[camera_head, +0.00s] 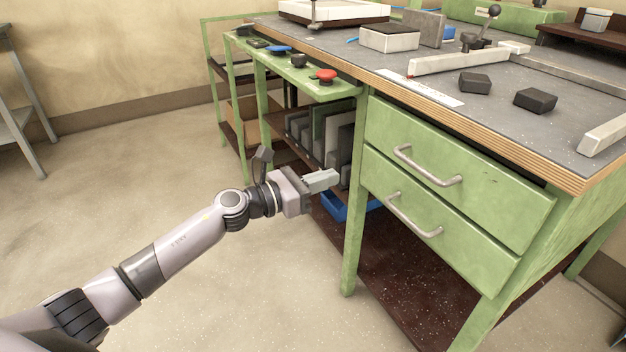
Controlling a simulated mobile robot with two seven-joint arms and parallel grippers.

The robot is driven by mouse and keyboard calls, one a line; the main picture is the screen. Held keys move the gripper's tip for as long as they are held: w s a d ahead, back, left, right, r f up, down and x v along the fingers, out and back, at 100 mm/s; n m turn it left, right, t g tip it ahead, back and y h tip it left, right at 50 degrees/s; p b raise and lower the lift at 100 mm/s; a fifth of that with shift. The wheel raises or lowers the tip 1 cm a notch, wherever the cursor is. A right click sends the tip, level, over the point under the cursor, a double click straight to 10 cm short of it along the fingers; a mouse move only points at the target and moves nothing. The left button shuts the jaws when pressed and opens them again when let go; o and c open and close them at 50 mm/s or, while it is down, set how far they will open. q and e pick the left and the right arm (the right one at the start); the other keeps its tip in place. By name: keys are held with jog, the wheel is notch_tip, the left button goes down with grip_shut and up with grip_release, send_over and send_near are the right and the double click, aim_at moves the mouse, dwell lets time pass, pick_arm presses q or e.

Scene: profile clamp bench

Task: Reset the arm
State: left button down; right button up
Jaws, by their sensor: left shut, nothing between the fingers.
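My left arm reaches in from the lower left of the head view. Its gripper (324,180) is shut and empty. It is in front of the green bench's left side, near the open shelf under the side panel, left of the drawers. I cannot tell from this view whether it touches anything there. My right gripper is not in view.
The bench top (440,85) carries a white block (389,38), dark blocks (475,82) and metal profiles. Two drawers (450,180) are shut. A red button (326,75) sits on the side panel. A blue bin (338,207) is below. The floor (120,180) at left is clear.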

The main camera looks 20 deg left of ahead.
pick_arm(q)
jog(key=s+d+f+m+y, duration=0.2)
jog(key=s+f+m, duration=0.2)
jog(key=s+m, duration=0.6)
jog(key=s+d+f+m+g+y, duration=0.15)
jog(key=s+f+m, duration=0.25)
jog(key=s+m, duration=0.5)
jog(key=s+d+f+m+y, duration=0.25)
jog(key=s+m, duration=0.45)
jog(key=m, duration=0.6)
jog(key=s+a+r+n+g+y+p, duration=0.1)
jog(key=a+r+p, duration=0.3)
jog(key=p, duration=1)
jog(key=s+a+r+y+p, duration=0.2)
jog(key=r+p, duration=0.7)
jog(key=p, duration=0.5)
jog(key=shift+s+a+r+n+g+y, duration=0.3)
jog(key=shift+s+a+r+n+g, duration=0.1)
jog(key=shift+s+a, duration=0.6)
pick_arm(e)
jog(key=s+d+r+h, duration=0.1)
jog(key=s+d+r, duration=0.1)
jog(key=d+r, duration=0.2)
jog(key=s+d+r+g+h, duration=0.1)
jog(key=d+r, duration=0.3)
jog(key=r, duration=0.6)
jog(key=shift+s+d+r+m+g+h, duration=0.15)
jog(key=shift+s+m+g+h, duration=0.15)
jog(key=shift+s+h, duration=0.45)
